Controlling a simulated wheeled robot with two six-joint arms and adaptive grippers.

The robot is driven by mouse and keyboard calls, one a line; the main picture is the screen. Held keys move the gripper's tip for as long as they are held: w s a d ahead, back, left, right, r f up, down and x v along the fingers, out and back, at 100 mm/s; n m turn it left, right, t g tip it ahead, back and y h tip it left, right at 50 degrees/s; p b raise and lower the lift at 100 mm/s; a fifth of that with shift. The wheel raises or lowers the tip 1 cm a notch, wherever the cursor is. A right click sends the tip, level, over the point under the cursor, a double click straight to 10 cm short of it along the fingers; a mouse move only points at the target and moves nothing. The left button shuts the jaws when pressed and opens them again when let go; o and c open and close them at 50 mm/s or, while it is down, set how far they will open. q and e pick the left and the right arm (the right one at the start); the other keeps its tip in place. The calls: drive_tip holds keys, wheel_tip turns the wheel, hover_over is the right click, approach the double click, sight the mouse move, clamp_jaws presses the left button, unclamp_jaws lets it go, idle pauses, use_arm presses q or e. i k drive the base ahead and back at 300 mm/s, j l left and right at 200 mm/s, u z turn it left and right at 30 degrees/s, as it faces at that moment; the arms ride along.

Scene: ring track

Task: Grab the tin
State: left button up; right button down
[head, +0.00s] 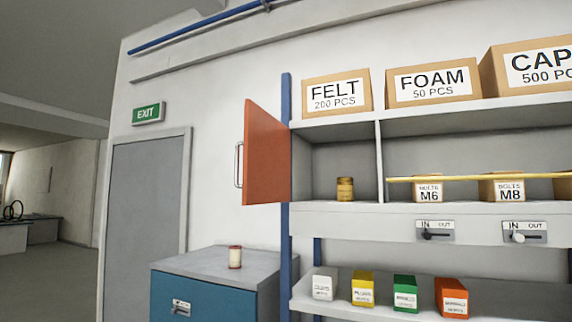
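A small gold-yellow can-shaped container (345,189) stands upright in the left compartment of the shelf unit. The orange door (264,153) of that compartment is swung open to the left. A second small can, pale with red ends (235,257), stands upright on the grey top of the blue cabinet. I cannot tell which of these two is the tin. Neither of my grippers shows in the head view.
A yellow bar (480,178) runs across the right compartment before the M6 box (429,188) and M8 box (502,187). Several small coloured boxes stand on the lower shelf (325,300). The blue cabinet (215,297) stands left of the blue upright (286,200).

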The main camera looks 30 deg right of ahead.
sight(344, 185)
drive_tip(key=i+j+z, duration=0.1)
drive_tip(key=z, duration=0.4)
drive_tip(key=i+j+z, duration=0.1)
drive_tip(key=z, duration=0.35)
drive_tip(key=i+j+z, duration=0.15)
drive_tip(key=z, duration=0.35)
drive_tip(key=j+z, duration=0.25)
drive_tip(key=z, duration=0.2)
drive_tip(key=i+j+z, duration=0.1)
drive_tip(key=j+z, duration=0.15)
drive_tip(key=j, duration=0.75)
drive_tip(key=j+z, duration=0.25)
drive_tip(key=j, duration=0.75)
drive_tip(key=k+l, duration=0.1)
drive_tip(key=l, duration=0.15)
drive_tip(key=k+l, duration=0.15)
drive_tip(key=l, duration=0.15)
